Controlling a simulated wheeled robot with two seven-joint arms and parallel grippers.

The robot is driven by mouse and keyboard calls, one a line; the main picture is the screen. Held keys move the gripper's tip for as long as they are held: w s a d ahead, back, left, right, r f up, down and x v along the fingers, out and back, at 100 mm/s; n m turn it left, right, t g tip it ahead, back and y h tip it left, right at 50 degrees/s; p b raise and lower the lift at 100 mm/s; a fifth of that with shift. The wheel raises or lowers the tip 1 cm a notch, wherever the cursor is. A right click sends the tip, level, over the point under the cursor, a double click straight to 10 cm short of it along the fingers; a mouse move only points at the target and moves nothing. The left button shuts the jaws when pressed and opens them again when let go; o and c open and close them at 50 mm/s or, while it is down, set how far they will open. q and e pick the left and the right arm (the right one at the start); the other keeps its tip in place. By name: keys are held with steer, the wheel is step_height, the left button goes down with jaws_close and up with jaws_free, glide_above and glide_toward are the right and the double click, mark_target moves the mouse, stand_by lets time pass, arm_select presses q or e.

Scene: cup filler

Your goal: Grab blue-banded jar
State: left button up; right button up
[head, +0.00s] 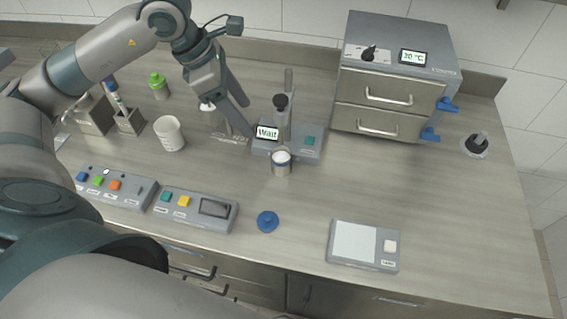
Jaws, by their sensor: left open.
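The blue-banded jar (281,164) is a small pale cylinder with an open top and a dark blue band near its rim. It stands upright at the front of the grey filler machine (305,142), whose display reads "Wait". My left gripper (247,117) is open and empty. It is behind and to the left of the jar, near the filler's display, and apart from the jar. My right gripper is not in view.
A blue lid (267,221) lies in front of the jar. A white cup (169,133) stands left, button boxes (197,208) along the front edge, a scale (363,245) front right. The drawer oven (393,80) stands behind right. The right-middle counter is clear.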

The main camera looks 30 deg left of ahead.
arm_select(q)
steer(key=p, duration=0.5)
glide_toward(276, 152)
steer(key=s+d, duration=0.2)
steer(key=shift+x, duration=0.95)
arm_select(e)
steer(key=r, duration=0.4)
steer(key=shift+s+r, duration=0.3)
arm_select(q)
steer(key=p+x, duration=0.1)
steer(key=x, duration=0.1)
steer(key=p+x, duration=0.2)
steer(key=shift+w+d, duration=0.2)
steer(key=shift+w, duration=0.2)
steer(key=shift+w+f, duration=0.1)
steer(key=shift+f, duration=0.35)
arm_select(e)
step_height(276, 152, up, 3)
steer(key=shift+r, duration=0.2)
arm_select(q)
steer(key=shift+c, duration=0.2)
